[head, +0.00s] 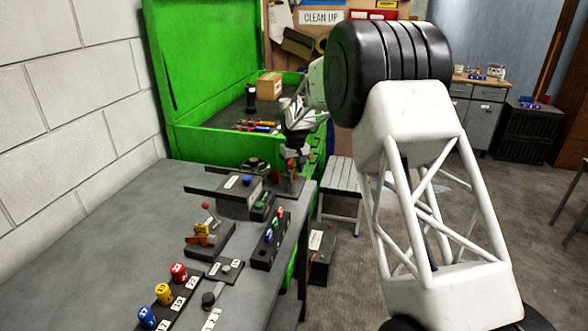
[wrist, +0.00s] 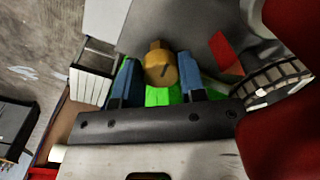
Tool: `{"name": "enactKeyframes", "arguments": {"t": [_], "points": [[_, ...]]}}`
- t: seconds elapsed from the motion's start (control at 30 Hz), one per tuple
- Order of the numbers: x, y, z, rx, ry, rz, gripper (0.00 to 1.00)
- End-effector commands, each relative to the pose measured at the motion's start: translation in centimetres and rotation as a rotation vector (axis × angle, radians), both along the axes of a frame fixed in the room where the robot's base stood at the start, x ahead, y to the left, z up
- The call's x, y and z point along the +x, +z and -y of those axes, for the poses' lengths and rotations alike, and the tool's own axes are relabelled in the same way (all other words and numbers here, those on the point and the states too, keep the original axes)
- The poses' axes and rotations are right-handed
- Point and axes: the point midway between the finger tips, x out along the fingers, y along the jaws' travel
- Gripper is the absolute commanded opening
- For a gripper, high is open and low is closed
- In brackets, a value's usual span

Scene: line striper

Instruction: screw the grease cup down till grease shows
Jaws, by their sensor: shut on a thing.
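The grease cup (wrist: 160,70) looks like a brass-coloured round knob with a dark mark on its face and a small stub at its far side. It sits between the two blue fingers of my gripper (wrist: 157,76), which are shut on it. Bright green shows between the fingers, close below the cup. In the head view my gripper (head: 293,155) points down at the far end of the grey bench, over a small dark block. The cup is too small or hidden to make out there. I see no clear grease in either view.
A red flap-like part (wrist: 226,54) and a ribbed dark round part stand right of the fingers. On the bench (head: 80,215) are numbered coloured pots, a red-knobbed lever fixture (head: 205,230) and a grey block (head: 240,195). An open green chest (head: 215,140) stands behind.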

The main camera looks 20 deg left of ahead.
Motion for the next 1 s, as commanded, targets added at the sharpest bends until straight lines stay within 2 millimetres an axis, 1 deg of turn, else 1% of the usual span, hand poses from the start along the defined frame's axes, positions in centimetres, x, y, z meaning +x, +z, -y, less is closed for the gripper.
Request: {"name": "enactKeyframes", "arguments": {"t": [0.13,0.17,0.3,0.57,0.7,0.87,1.0], "points": [[0.0,0.1,0.0,0.001,0.001,0.002,0.14],[0.0,0.1,0.0,0.001,0.001,0.002,0.42],[0.0,0.1,0.0,0.001,0.001,0.001,0.63],[0.0,0.1,0.0,0.001,0.001,0.001,0.63],[0.0,0.4,0.0,0.001,0.001,0.001,0.63],[0.1,1.6,0.0,0.001,0.001,0.002,0.63],[0.1,3.2,0.0,0.001,0.001,0.003,0.63]]}}
